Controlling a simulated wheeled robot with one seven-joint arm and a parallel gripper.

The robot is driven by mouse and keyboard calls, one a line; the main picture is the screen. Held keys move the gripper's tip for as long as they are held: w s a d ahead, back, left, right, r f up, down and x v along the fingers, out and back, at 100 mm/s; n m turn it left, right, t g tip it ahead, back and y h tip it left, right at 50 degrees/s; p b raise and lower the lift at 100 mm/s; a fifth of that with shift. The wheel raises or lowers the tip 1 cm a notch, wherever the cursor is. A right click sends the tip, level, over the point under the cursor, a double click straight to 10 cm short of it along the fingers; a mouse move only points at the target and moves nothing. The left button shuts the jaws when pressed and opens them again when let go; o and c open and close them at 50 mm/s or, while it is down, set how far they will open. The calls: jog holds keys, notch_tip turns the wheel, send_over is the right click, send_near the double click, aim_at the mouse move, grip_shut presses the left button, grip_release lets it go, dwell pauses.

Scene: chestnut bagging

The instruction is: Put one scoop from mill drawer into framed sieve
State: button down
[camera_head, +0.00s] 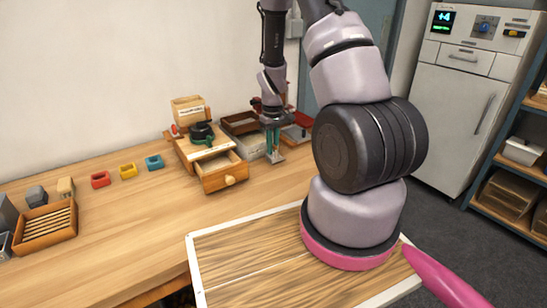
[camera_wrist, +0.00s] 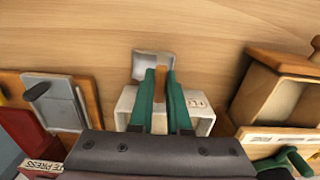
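My gripper (camera_head: 272,139) points down at the back of the bench, right of the mill. In the wrist view my green fingers (camera_wrist: 160,95) are closed on the brown handle of a scoop (camera_wrist: 153,66). Its square, pale metal bowl looks empty. The scoop (camera_head: 275,156) hangs beside a white box (camera_wrist: 202,123). The wooden mill (camera_head: 188,150) has its drawer (camera_head: 224,180) pulled out toward the front; the drawer (camera_wrist: 271,98) is also at right in the wrist view. What it holds is unclear. A dark-centred wooden frame (camera_head: 240,122) behind the mill may be the sieve; I cannot tell.
Red (camera_head: 101,179), yellow (camera_head: 128,171) and blue (camera_head: 153,162) small bins stand left of the mill. A slatted wooden tray (camera_head: 47,226) lies far left. A red press-like device (camera_head: 301,122) stands right of my gripper. The bench front is clear.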

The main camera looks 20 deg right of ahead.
jog(key=shift+r, duration=2.5)
